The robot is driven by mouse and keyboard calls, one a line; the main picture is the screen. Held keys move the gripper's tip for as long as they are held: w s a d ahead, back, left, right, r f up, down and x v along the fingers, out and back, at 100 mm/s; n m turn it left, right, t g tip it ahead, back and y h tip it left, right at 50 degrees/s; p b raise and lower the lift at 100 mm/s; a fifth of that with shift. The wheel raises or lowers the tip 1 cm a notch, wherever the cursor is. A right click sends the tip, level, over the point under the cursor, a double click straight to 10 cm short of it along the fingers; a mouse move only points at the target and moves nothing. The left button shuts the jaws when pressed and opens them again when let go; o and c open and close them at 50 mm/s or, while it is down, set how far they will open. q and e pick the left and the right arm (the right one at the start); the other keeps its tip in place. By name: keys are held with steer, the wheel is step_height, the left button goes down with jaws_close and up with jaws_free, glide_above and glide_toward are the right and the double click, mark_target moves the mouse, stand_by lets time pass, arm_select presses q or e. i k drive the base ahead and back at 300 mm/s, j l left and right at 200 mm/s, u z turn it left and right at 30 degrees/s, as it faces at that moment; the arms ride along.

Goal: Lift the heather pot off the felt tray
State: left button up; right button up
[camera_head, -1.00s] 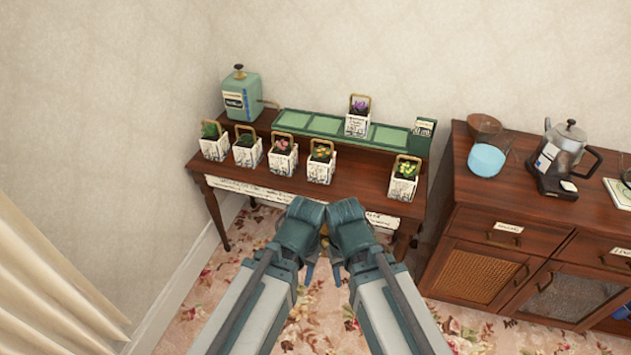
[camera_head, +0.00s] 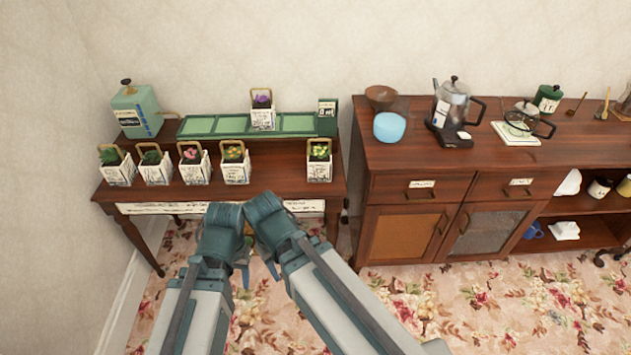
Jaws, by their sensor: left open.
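A white patterned pot with purple flowers, which looks like the heather pot (camera_head: 262,117), has a tan loop handle. It stands upright on the green felt tray (camera_head: 231,125), in one of its several compartments. The tray lies on the raised back shelf of the wooden desk. My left gripper (camera_head: 243,273) is open, low in front of the desk and well apart from the pot. My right gripper (camera_head: 272,267) is close beside it, mostly hidden by my arm, so its jaws cannot be made out.
Several similar potted plants (camera_head: 194,168) stand in a row along the desk's lower top (camera_head: 275,188). A green canister (camera_head: 136,112) stands left of the tray. A wooden cabinet (camera_head: 445,152) at right bears a blue bowl (camera_head: 389,127) and a kettle (camera_head: 452,104). Flowered carpet is clear in front.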

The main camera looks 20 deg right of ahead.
mark_target(262, 112)
steer(key=i+l+u, duration=0.1)
steer(key=u, duration=0.4)
steer(key=l+u, duration=0.3)
steer(key=u, duration=0.2)
steer(key=l+u, duration=0.2)
steer(key=u, duration=0.25)
steer(key=l+u, duration=0.15)
steer(key=l, duration=0.35)
steer(key=k+l+u, duration=0.2)
steer(key=l, duration=0.3)
steer(key=l+u, duration=0.15)
steer(key=l, duration=0.35)
steer(key=k+l, duration=0.1)
steer(key=l, duration=0.15)
steer(key=k+l, duration=0.1)
steer(key=l, duration=0.15)
